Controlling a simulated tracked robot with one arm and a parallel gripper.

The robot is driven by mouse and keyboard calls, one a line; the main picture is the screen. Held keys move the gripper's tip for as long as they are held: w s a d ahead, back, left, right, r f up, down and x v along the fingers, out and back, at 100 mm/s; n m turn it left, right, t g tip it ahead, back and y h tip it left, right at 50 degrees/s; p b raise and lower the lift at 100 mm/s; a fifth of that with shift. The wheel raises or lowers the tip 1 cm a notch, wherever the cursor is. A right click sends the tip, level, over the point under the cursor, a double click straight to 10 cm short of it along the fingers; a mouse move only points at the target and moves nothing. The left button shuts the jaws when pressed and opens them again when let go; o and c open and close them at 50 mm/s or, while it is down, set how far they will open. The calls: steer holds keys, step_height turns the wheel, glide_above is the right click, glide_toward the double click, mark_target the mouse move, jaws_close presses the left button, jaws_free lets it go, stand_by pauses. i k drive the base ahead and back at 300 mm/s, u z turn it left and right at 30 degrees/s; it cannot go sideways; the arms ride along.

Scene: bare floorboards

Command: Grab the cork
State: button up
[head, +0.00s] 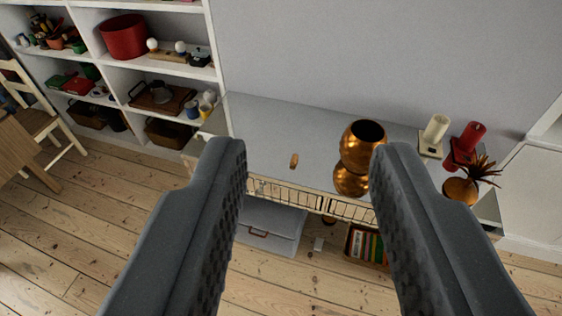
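The cork (294,161) is a small brown-orange piece on the grey top of a low cabinet (270,133), near its front edge. It shows between my two fingers, a little left of the middle. My gripper (308,155) is wide open and empty. Its two dark grey fingers reach up from the bottom of the view. The cork lies beyond the fingertips, and nothing touches it.
A shiny copper vase (362,147) stands right of the cork, partly behind my right finger. Candles (435,129) and a potted plant (463,188) stand further right. A white shelf (145,75) with several items is at left. Floorboards (75,235) are bare at lower left.

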mark_target(294, 160)
steer(key=u, duration=0.05)
steer(key=i, duration=1)
steer(key=z, duration=0.05)
